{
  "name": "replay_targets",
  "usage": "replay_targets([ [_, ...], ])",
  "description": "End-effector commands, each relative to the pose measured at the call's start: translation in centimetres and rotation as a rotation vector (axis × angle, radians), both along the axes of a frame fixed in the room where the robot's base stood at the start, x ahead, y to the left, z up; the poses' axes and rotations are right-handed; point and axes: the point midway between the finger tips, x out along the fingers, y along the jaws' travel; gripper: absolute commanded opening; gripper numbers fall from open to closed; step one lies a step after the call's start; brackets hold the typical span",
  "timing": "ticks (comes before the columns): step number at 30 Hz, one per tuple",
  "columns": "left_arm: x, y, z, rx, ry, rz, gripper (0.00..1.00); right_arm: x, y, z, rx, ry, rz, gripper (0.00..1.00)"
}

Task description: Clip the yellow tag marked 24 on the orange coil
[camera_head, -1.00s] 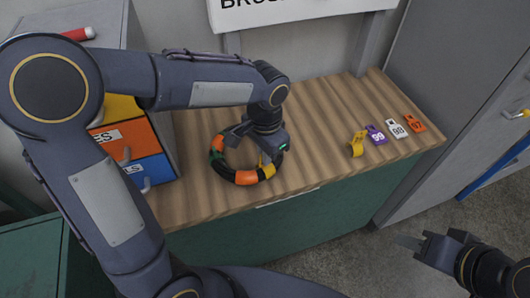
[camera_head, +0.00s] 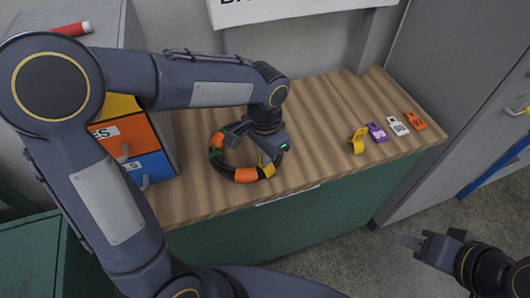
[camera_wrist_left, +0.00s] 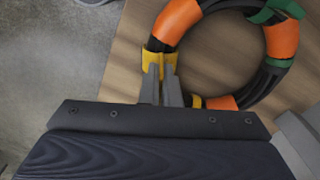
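The orange coil (camera_head: 246,175), a ring of black hose with orange bands and a green tie, lies on the wooden bench. It also shows in the wrist view (camera_wrist_left: 181,20). My left gripper (camera_wrist_left: 161,88) is over the coil's near side. Its fingers are close together on a yellow tag (camera_wrist_left: 152,60), which sits at the hose; its number cannot be read. This yellow piece also shows in the head view (camera_head: 268,168). Another yellow tag (camera_head: 358,142) lies on the bench to the right, its marking too small to read. My right gripper (camera_head: 410,241) is away from the bench, its opening unclear.
Purple (camera_head: 378,132), white (camera_head: 398,125) and orange (camera_head: 415,120) tags lie in a row at the bench's right end. A drawer cabinet (camera_head: 140,140) stands left of the coil. The bench (camera_head: 310,150) is clear between coil and tags.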

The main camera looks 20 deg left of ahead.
Motion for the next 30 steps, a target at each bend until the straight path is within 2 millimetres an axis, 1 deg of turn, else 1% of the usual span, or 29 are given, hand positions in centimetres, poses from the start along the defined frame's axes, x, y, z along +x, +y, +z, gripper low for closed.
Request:
replay_targets([
  [7,0.0,0.0,-0.1,0.001,0.001,0.000,0.00,0.0,0.0,0.0,0.000,0.000,0.000,0.34],
  [9,0.0,0.0,-0.1,0.001,0.001,0.000,0.10,0.0,0.0,0.0,0.000,0.000,0.000,0.34],
  [13,0.0,0.0,-0.1,0.001,0.001,0.000,0.28,0.0,0.0,0.0,0.000,0.000,0.000,0.34],
  [20,0.0,0.0,-0.1,0.001,0.001,0.000,0.28,0.0,0.0,0.0,0.000,0.000,0.000,0.34],
  [23,0.0,0.0,0.3,0.000,0.000,0.000,0.28,0.0,0.0,0.0,0.000,0.000,0.000,0.34],
  [26,0.1,0.0,1.5,-0.002,-0.002,0.000,0.28,0.0,0.0,0.1,0.000,0.000,0.000,0.34],
  [30,0.1,0.0,4.0,-0.002,-0.004,0.001,0.28,0.0,0.0,0.2,0.000,0.000,0.000,0.34],
])
